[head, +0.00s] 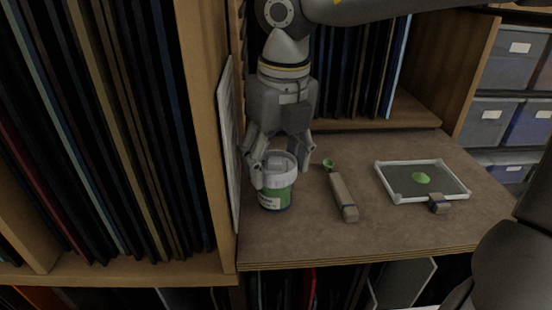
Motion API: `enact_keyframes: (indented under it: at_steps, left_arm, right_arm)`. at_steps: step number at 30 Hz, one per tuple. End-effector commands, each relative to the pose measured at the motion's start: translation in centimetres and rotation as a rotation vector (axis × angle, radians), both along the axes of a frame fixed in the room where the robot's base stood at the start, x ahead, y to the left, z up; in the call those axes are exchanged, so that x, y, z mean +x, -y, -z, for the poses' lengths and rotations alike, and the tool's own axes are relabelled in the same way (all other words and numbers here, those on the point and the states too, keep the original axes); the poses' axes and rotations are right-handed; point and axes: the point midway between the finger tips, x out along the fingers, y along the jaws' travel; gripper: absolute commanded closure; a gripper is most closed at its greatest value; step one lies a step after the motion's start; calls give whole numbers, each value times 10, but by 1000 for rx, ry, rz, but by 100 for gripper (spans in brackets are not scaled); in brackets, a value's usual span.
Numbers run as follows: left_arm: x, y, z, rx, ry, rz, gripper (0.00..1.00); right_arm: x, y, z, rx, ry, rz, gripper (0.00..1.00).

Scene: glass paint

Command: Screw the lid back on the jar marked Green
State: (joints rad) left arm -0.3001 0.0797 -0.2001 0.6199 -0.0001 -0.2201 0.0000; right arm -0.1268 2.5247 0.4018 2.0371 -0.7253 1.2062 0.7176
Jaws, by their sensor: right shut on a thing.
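The jar (280,196) is green with a pale label whose small text I cannot read clearly. It stands upright on the brown worktop at the left. A whitish-grey lid (281,179) is on top of it; I cannot tell how tightly it sits. My right gripper (279,166) points down over the jar, with one finger at the left front and the other at the right of the lid, shut on it. The fingers hide part of the lid and the jar's left side. My left gripper is not in view.
A tool with a greyish handle (343,196) and a green tip lies right of the jar. A pale-framed glass panel (397,196) with a green spot lies further right, a small block (438,204) at its front edge. A wooden shelf wall (213,130) closes the left.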

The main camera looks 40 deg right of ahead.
Motion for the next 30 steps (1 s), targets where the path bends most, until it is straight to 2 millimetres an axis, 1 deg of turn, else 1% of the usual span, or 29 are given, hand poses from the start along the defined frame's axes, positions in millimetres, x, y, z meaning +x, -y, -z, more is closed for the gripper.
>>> enact_keyframes:
  at_steps: [17, 23, 30]
  left_arm:
    - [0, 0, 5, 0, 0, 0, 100]
    - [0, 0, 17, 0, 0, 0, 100]
    - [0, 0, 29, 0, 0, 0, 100]
  right_arm:
    - [0, 0, 3, 0, 1, 19, 55]
    - [1, 0, 4, 0, 2, 123, 55]
    - [1, -1, 5, 1, 0, 304, 55]
